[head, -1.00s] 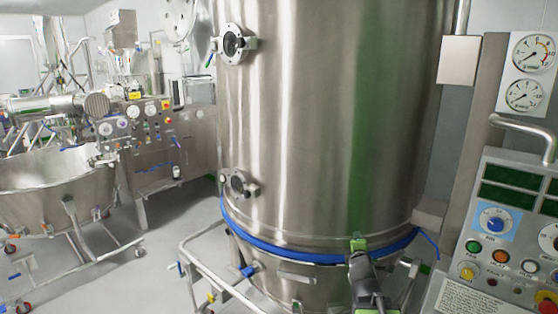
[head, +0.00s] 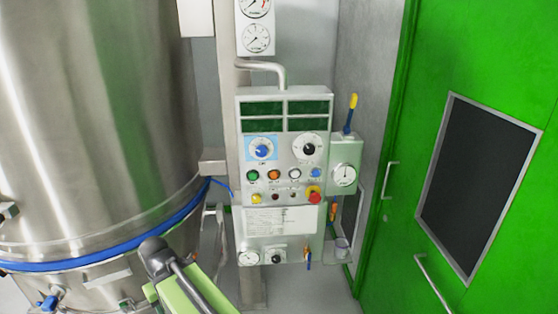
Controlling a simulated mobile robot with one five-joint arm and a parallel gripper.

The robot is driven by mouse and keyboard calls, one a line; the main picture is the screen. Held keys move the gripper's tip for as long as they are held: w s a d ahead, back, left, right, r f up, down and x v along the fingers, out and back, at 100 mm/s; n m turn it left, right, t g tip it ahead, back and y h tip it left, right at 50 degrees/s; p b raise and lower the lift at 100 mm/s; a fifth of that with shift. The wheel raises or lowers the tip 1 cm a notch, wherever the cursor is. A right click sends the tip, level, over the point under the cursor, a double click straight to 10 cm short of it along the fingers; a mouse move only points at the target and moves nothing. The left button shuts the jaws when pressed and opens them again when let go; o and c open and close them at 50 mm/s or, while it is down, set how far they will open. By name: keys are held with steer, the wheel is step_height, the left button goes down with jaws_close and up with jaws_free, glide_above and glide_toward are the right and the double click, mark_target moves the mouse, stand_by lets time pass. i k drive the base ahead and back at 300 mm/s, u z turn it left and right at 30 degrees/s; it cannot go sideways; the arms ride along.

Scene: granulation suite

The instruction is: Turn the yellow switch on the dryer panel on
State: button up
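The dryer panel (head: 327,100) is a light grey box standing upright right of the steel vessel. The yellow switch (head: 256,198) is a small round knob at the lower left of its controls, below a green button (head: 253,175). It is too small to tell which way it points. Part of my arm, with a dark rounded joint and green and grey links, shows at the bottom left of the panel, apart from it. No gripper fingers can be made out. Nothing covers the switch.
A red emergency stop (head: 315,197) on a yellow base sits right of the switch. A blue dial (head: 262,150) is above. The vessel (head: 80,120) fills the left; a green door (head: 420,190) fills the right. A side box (head: 345,153) has a yellow-handled lever (head: 352,110).

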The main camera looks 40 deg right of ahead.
mark_target(256, 198)
steer(key=z, duration=1.35)
